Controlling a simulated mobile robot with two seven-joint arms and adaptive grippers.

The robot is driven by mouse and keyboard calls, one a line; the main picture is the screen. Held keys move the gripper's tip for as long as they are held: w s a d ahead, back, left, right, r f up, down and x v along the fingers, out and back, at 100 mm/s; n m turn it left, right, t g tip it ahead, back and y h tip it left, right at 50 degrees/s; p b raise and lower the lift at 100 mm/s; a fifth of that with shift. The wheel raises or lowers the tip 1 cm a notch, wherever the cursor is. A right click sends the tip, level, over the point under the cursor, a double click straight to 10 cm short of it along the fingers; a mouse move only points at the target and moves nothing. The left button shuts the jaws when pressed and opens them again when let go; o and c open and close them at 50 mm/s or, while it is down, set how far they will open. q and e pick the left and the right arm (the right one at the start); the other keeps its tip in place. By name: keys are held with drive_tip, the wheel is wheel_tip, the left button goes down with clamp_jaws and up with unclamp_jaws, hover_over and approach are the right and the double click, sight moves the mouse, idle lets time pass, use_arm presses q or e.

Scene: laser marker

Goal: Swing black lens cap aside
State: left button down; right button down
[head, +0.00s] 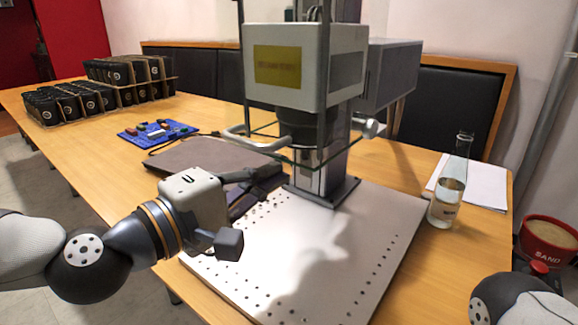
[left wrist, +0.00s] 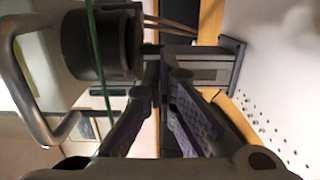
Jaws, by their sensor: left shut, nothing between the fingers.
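The laser marker (head: 305,65) has a white head box with a yellow window. A black cylinder (head: 308,125), the lens part, hangs under it; in the left wrist view it shows large at the upper left (left wrist: 102,45). I cannot tell the black cap apart from the lens barrel. My left gripper (head: 262,178) is shut and empty, below and left of the lens, in front of the column. In the left wrist view its fingertips (left wrist: 162,78) meet right of and just below the cylinder, apparently apart from it. My right gripper is out of view.
The white perforated base plate (head: 385,215) is bare.

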use_arm(q)
drive_tip(key=x, duration=0.5)
drive_tip(key=shift+w+a, duration=0.15)
drive_tip(key=shift+w, duration=0.5)
